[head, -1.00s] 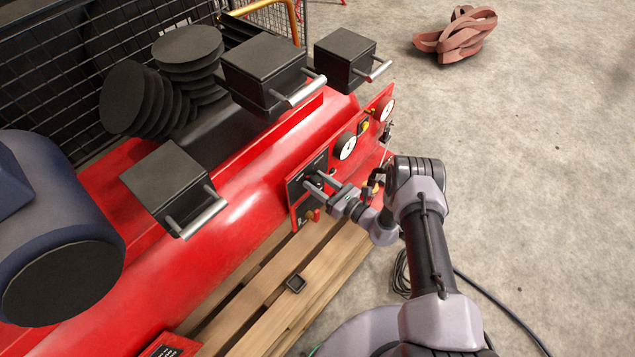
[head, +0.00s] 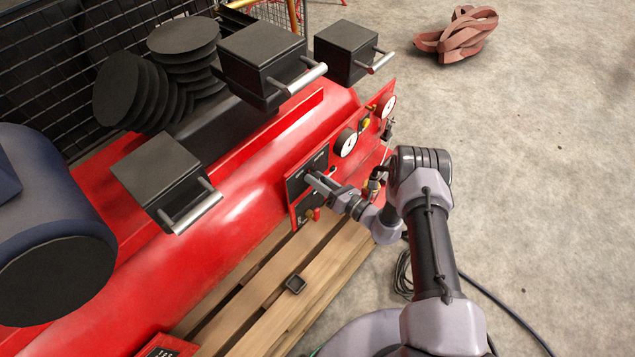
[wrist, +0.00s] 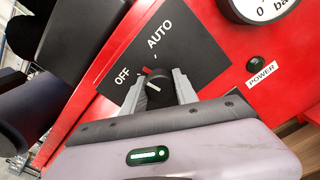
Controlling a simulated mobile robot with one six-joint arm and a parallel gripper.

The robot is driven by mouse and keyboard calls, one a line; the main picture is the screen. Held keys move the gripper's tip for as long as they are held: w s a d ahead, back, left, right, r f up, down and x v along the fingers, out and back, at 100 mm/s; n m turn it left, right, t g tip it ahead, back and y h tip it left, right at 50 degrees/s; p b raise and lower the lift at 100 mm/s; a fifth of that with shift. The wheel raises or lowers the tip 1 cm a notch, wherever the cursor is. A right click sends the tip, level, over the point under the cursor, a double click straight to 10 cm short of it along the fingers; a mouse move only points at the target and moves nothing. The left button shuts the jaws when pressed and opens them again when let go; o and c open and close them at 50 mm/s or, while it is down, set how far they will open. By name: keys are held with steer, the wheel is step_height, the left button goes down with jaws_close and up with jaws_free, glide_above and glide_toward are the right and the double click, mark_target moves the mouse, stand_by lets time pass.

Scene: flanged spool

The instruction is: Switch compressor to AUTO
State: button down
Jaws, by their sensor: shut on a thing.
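The selector knob (wrist: 158,90) is black with a white line, on a black panel (wrist: 200,60) marked OFF (wrist: 122,78) and AUTO (wrist: 160,35). In the wrist view, a small red mark at the knob's upper edge lies between the two labels. My gripper (wrist: 158,84) is shut on the knob, with one finger on each side. In the head view, my gripper (head: 318,182) reaches the panel (head: 296,186) on the red compressor's (head: 230,190) front; its fingers mostly hide the knob there.
A gauge (head: 346,142) sits beside the panel, with more fittings farther along. A POWER label (wrist: 262,73) and dark round button (wrist: 253,64) are right of the panel. Black boxes with bar handles (head: 295,80) overhang the compressor.

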steer(key=m+b, duration=0.2)
steer(key=m, duration=0.2)
steer(key=shift+f+m, duration=0.1)
steer(key=shift+m, duration=0.2)
steer(key=shift+m+b, duration=0.65)
steer(key=shift+m, duration=1.65)
steer(key=c, duration=0.9)
jaws_free()
steer(key=shift+c, duration=0.2)
steer(key=p+v, duration=0.4)
steer(key=v, duration=1.3)
steer(key=shift+s+d+p, duration=0.2)
steer(key=shift+p, duration=0.1)
